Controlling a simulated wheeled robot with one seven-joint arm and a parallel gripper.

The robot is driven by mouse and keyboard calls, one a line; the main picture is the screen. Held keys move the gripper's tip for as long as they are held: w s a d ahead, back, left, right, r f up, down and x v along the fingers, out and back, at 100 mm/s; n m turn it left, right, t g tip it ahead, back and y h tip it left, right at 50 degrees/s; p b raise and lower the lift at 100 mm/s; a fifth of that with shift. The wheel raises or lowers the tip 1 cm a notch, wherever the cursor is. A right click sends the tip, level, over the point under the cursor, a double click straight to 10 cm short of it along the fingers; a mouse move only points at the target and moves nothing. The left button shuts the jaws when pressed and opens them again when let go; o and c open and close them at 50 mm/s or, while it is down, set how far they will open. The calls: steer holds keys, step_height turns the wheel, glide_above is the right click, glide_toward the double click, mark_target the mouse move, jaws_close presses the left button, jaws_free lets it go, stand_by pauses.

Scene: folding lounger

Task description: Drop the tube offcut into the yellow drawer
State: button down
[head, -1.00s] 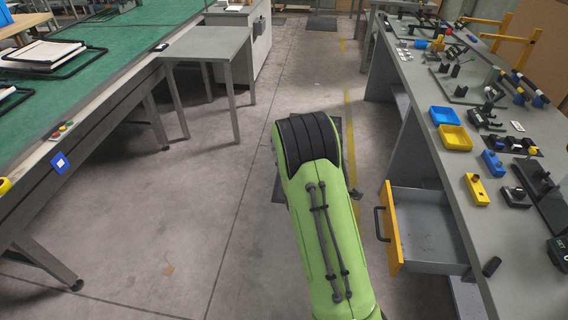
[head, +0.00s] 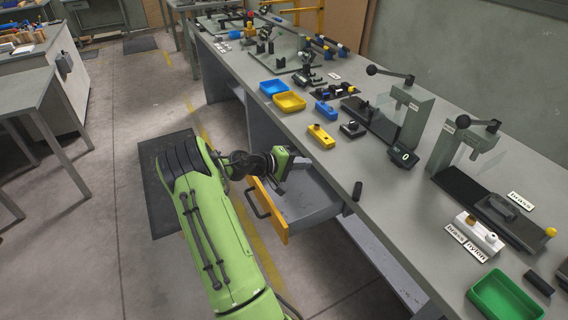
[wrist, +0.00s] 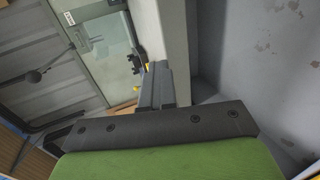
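A short black cylinder, which looks like the tube offcut (head: 357,191), stands at the near edge of the grey bench, just right of the open drawer in the head view. The yellow drawer (head: 268,209) is pulled out under the bench; its yellow front with a dark handle faces the aisle, and the visible part of its grey inside looks empty. My gripper is at the end of my green arm, over the drawer's back-left part, left of the offcut and apart from it. In the wrist view my gripper (wrist: 156,88) shows as grey parts; its opening is unclear.
Aisle floor is clear at left.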

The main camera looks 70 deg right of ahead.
step_height(320, 180, down, 6)
steer(key=b, duration=0.4)
steer(key=shift+r, duration=0.25)
steer(key=c, duration=1.9)
jaws_free()
steer(key=o, duration=0.5)
steer(key=p+v, duration=0.4)
steer(key=v, duration=1.1)
steer(key=shift+w+a+r, duration=0.15)
steer(key=shift+w+a, duration=0.05)
steer(key=shift+a, duration=0.1)
